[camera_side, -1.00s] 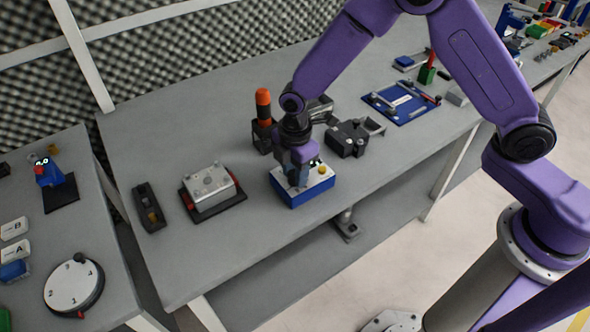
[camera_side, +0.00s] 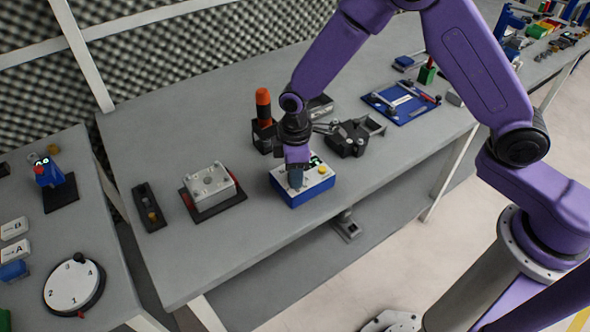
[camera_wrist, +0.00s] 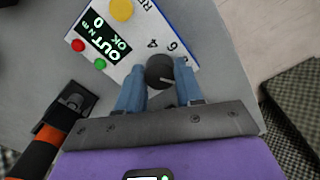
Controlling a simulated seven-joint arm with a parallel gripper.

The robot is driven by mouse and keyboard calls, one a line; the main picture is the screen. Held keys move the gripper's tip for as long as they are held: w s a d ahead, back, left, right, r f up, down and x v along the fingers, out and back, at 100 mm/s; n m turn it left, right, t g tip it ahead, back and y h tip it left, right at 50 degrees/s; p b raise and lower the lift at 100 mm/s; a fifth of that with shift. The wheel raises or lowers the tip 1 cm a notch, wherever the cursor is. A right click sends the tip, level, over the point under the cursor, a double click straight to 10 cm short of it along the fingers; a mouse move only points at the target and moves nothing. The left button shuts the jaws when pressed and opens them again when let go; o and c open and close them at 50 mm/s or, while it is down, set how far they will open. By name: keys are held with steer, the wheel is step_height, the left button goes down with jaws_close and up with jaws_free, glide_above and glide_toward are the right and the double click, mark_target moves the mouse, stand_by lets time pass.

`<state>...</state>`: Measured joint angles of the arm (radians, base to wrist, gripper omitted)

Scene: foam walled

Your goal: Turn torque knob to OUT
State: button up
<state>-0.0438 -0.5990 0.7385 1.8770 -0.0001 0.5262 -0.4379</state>
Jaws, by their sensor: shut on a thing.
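The torque unit is a blue box with a white top (camera_side: 296,201), on the grey bench in the side view. Its black knob (camera_wrist: 159,72) shows in the wrist view with a light pointer line, beside printed numbers 4 and 6. The display (camera_wrist: 103,36) reads OUT, 0 and OK. A yellow button (camera_wrist: 121,9), a red button (camera_wrist: 77,45) and a green button (camera_wrist: 100,63) sit near it. My gripper (camera_side: 296,180) points down over the box, its blue fingers shut on the knob's two sides. The knob is hidden in the side view.
An orange-topped tool (camera_side: 263,103) in a black holder and a black clamp (camera_side: 349,139) stand close behind the box. A grey block (camera_side: 209,186) on a black tray lies to the left. Bare bench lies between and in front.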

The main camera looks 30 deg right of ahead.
steer(key=shift+m, duration=1)
steer(key=o, duration=1)
steer(key=shift+o, duration=0.2)
steer(key=shift+r, duration=0.1)
step_height(320, 180, up, 17)
steer(key=shift+r, duration=0.15)
steer(key=shift+s, duration=0.1)
